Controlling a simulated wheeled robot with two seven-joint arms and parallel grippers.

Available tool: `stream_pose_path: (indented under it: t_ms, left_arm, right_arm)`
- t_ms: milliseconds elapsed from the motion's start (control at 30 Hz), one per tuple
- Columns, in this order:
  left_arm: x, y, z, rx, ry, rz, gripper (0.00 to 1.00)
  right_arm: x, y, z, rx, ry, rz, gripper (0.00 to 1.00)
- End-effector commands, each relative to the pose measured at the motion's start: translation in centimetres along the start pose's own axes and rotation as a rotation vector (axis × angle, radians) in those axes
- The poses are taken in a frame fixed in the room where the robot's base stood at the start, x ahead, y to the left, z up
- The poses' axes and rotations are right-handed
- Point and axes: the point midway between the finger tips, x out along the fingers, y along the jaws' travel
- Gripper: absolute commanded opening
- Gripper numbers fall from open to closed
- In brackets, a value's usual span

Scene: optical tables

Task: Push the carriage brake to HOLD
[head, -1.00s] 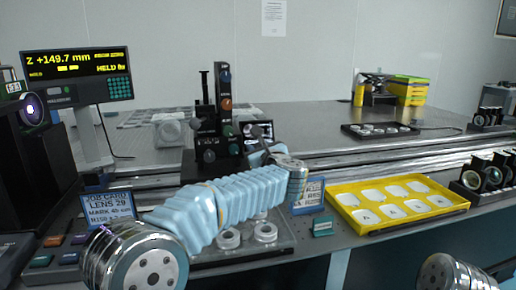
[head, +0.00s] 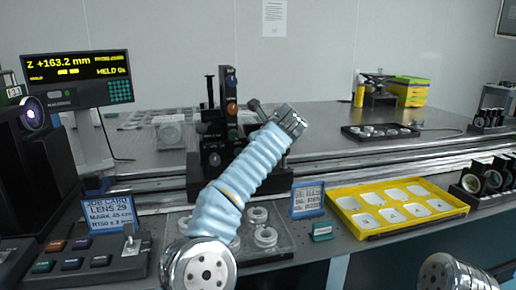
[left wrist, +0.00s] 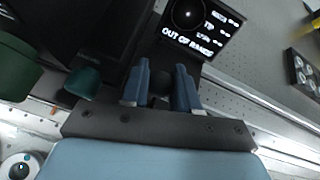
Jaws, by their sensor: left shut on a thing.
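The carriage is a black upright unit (head: 212,135) with coloured knobs, standing on the rail behind my left arm. In the left wrist view my left gripper (left wrist: 160,98) has its two blue fingers closed on a dark rounded knob (left wrist: 161,82). In the head view my left wrist reaches to the carriage's right side and its fingers are hidden. A dark lever-like piece (head: 257,107) shows just left of my wrist. My right gripper is out of view.
A display (head: 82,75) reads Z +163.2 mm. A small screen (left wrist: 203,22) reads OUT OF RANGE. A job card (head: 110,213) stands at left. Round parts lie on a plate (head: 285,240) below my arm; a yellow tray (head: 375,232) is at right.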

Motion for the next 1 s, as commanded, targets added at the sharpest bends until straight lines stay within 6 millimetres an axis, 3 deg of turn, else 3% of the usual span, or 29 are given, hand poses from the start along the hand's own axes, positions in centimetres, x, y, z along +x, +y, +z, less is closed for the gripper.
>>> stream_pose_path:
  t_ms: [233, 700, 733, 1000]
  left_arm:
    - [0.4, 1.0, 0.4, -0.014, 0.039, 0.019, 0.0]
    - [0.8, 1.2, -0.2, -0.009, 0.058, 0.028, 0.0]
    - [0.8, 1.2, -0.2, -0.009, 0.059, 0.028, 0.34]
    - [0.8, 1.2, -0.1, -0.01, 0.056, 0.027, 0.37]
  right_arm:
    - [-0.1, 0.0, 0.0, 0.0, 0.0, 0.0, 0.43]
    - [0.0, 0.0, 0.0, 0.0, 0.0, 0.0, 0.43]
    - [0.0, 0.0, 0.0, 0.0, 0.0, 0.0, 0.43]
    - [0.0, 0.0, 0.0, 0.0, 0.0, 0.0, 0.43]
